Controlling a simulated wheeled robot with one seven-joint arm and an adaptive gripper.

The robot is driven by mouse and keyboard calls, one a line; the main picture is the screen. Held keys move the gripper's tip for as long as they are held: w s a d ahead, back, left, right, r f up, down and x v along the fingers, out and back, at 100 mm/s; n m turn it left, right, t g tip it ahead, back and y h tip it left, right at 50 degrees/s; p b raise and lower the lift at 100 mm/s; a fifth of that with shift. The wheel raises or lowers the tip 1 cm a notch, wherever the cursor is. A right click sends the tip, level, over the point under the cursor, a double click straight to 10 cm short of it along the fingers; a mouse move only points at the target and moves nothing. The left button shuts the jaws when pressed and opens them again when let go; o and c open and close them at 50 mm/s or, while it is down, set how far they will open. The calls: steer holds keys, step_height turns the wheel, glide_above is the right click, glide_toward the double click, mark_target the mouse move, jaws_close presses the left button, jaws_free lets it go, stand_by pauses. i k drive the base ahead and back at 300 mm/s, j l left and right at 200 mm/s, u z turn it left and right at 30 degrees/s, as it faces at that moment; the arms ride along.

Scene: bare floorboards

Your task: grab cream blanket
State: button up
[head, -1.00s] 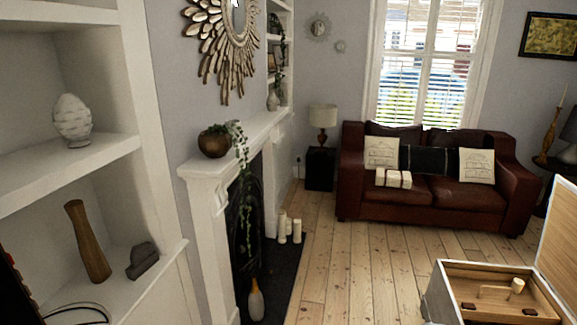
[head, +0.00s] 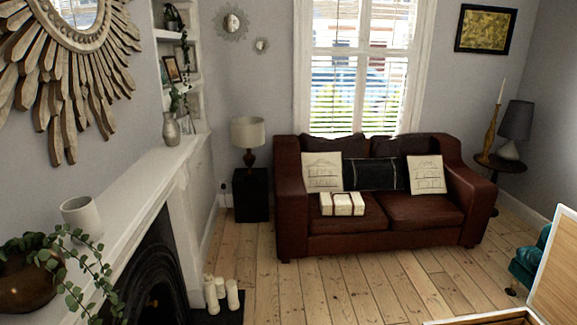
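A small cream folded bundle (head: 342,204), which looks like the cream blanket, lies on the left seat of the dark red leather sofa (head: 432,212). It shows darker bands dividing it into sections. It sits in front of a cream cushion (head: 322,172) and a black cushion (head: 375,174). My gripper is not in view.
A fireplace mantel (head: 120,238) runs along the left, with white candles (head: 221,293) on the floor by it. A wooden box (head: 490,318) is at the bottom right, near a teal chair (head: 530,262). A black side table (head: 251,195) stands left of the sofa. Floorboards before the sofa are clear.

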mark_target(347, 203)
steer(key=i+z, duration=0.1)
steer(key=i, duration=0.95)
steer(key=i+j+z, duration=0.15)
steer(key=i, duration=0.9)
steer(key=i+z, duration=0.2)
steer(key=i, duration=0.3)
steer(key=i+j+z, duration=0.1)
steer(key=i+z, duration=0.15)
steer(key=i, duration=0.3)
steer(key=i+j+z, duration=0.2)
steer(key=i, duration=0.3)
steer(key=i+j+z, duration=0.25)
steer(key=i, duration=0.25)
